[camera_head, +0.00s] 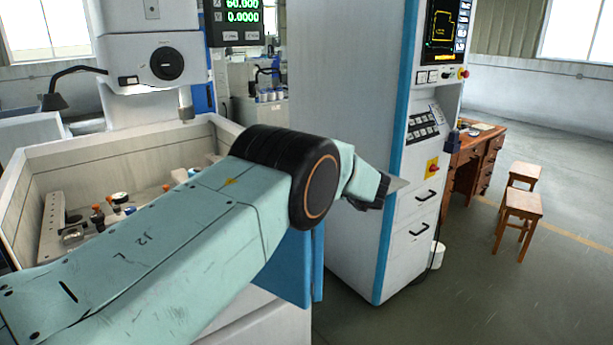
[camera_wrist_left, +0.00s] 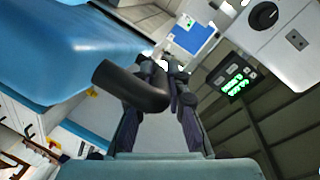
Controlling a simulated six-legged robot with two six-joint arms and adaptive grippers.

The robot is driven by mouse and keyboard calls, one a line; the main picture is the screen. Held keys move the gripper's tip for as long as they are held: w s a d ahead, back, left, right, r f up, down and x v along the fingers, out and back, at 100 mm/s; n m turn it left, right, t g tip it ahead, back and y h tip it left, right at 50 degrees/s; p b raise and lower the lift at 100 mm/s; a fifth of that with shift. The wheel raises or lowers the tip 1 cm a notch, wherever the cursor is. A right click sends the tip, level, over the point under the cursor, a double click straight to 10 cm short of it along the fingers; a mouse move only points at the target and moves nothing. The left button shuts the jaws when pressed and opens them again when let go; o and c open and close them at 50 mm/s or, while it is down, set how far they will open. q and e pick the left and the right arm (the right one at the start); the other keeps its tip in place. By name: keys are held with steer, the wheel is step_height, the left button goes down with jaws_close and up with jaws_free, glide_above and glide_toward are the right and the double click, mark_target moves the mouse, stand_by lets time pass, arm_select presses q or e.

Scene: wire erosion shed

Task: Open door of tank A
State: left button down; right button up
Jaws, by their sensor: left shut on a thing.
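The tank (camera_head: 110,155) is a white open-topped box at the left of the head view, with a blue panel (camera_head: 290,268) at its right front below my arm. I take this panel as its door. In the left wrist view a large blue panel (camera_wrist_left: 70,50) fills the upper left, with a thick black bent handle (camera_wrist_left: 128,84) by its edge. My left gripper (camera_wrist_left: 162,70) is shut on this handle, one finger on each side. My right gripper is not in view.
A tall white machine cabinet (camera_head: 345,130) with blue edges stands right behind my left wrist. Small fixtures lie inside the tank. A wooden desk (camera_head: 475,155) and stools (camera_head: 523,205) stand at the right. The floor (camera_head: 480,300) at the lower right is clear.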

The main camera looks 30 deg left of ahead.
arm_select(q)
steer(key=shift+w+r, duration=0.1)
steer(key=shift+w+d, duration=0.1)
steer(key=shift+d, duration=0.05)
stand_by(0.4)
steer(key=c, duration=1.6)
jaws_free()
steer(key=shift+c, duration=0.2)
steer(key=shift+v, duration=5.8)
